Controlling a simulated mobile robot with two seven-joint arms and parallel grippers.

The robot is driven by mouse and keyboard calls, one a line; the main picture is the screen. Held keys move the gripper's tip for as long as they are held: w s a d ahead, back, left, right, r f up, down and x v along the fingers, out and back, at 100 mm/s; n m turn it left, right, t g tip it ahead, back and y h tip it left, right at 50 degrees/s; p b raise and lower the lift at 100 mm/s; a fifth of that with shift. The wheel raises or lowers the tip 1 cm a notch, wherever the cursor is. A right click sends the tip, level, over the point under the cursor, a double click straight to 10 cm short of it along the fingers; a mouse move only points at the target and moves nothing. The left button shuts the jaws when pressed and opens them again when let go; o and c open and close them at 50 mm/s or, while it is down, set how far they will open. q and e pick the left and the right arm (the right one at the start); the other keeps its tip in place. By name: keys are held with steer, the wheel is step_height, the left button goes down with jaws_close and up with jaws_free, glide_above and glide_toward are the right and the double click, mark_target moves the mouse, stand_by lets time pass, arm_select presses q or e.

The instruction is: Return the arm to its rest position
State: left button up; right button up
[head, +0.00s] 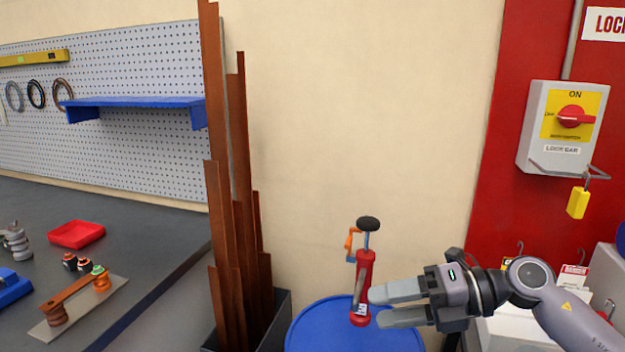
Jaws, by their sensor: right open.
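My right gripper (372,308) comes in from the right at the lower middle of the head view. Its two grey fingers point left and are parted. They lie over the lower part of a red hand pump (365,272) with a black knob and an orange lever, which stands upright on a blue round drum top (312,328). I see nothing clearly held between the fingers. I cannot tell whether the fingers touch the pump. My left gripper is not in view.
Tall copper bars (228,175) stand in a dark bin (282,325) left of the drum. A dark workbench (130,225) with a red tray (76,234) is at left. A switch box (545,150) with a hanging yellow padlock (578,202) is on the red panel at right.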

steer(key=s+d+f+m+t+h, duration=0.25)
steer(key=f+m+t, duration=0.5)
steer(key=m, duration=0.55)
steer(key=s+d+f+m+t+h, duration=0.1)
steer(key=s+f+m+t+h, duration=0.25)
steer(key=f+m+t, duration=0.75)
steer(key=s+d+f+m+g+h, duration=0.2)
steer(key=s+f+m+g+h, duration=0.1)
steer(key=s+f+m+g, duration=0.2)
steer(key=s+d+f+m+g+h, duration=0.2)
steer(key=s+f+m+g+h, duration=0.1)
steer(key=s+f+m+g, duration=0.2)
steer(key=s+f, duration=0.2)
steer(key=s, duration=0.2)
steer(key=shift+d+f, duration=0.3)
steer(key=shift+f, duration=0.1)
